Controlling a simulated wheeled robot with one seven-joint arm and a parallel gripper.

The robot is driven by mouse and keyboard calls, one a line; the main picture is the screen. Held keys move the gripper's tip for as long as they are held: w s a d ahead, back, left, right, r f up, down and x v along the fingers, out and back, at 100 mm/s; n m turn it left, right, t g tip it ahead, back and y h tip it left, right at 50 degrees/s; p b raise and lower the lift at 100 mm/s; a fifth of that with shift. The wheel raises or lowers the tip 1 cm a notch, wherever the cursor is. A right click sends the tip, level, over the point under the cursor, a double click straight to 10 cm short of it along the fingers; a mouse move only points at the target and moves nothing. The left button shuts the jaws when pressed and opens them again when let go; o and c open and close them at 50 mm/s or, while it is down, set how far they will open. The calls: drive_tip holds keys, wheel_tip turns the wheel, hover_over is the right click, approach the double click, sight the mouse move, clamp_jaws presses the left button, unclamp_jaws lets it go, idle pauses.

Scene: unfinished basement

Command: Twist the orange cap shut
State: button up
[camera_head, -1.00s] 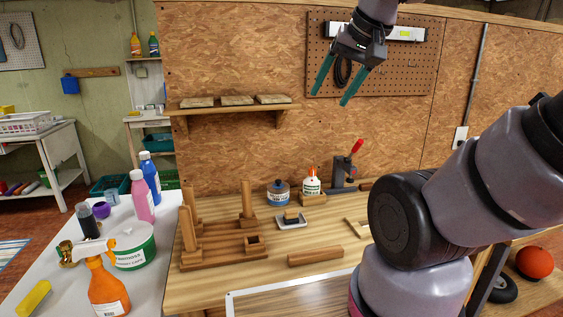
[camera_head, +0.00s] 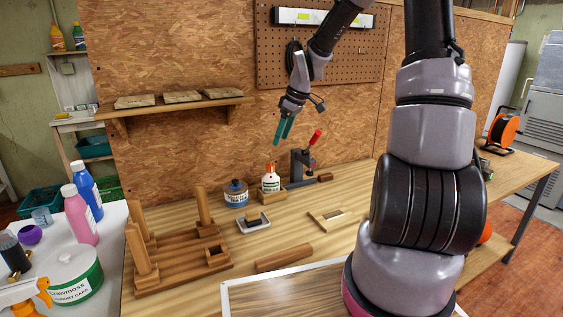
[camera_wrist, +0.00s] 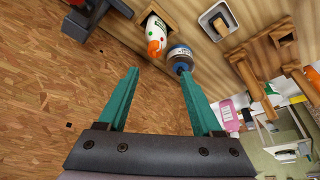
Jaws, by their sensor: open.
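The white glue bottle (camera_head: 270,184) stands upright in a small wooden block (camera_head: 271,196) at the back of the workbench. Its orange cap (camera_head: 270,167) is on top; how tightly it sits cannot be told. My gripper (camera_head: 280,140) points down, a little above and to the right of the cap in the head view. In the wrist view, the bottle (camera_wrist: 161,27) and its orange cap (camera_wrist: 153,46) appear ahead of my gripper (camera_wrist: 159,71). The teal fingers are apart with nothing between them, and do not touch the cap.
A blue jar (camera_head: 236,195) stands close left of the bottle. A red-handled clamp (camera_head: 303,165) stands close right. A wooden peg rack (camera_head: 180,262) fills the bench's left side. The chipboard wall (camera_head: 200,145) rises behind, with a shelf (camera_head: 180,104).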

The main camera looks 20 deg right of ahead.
sight(272, 165)
drive_tip(key=shift+n+y, duration=0.3)
drive_tip(key=x, duration=0.8)
drive_tip(key=w+d+x, duration=0.1)
drive_tip(key=x, duration=0.3)
drive_tip(key=shift+f, duration=0.15)
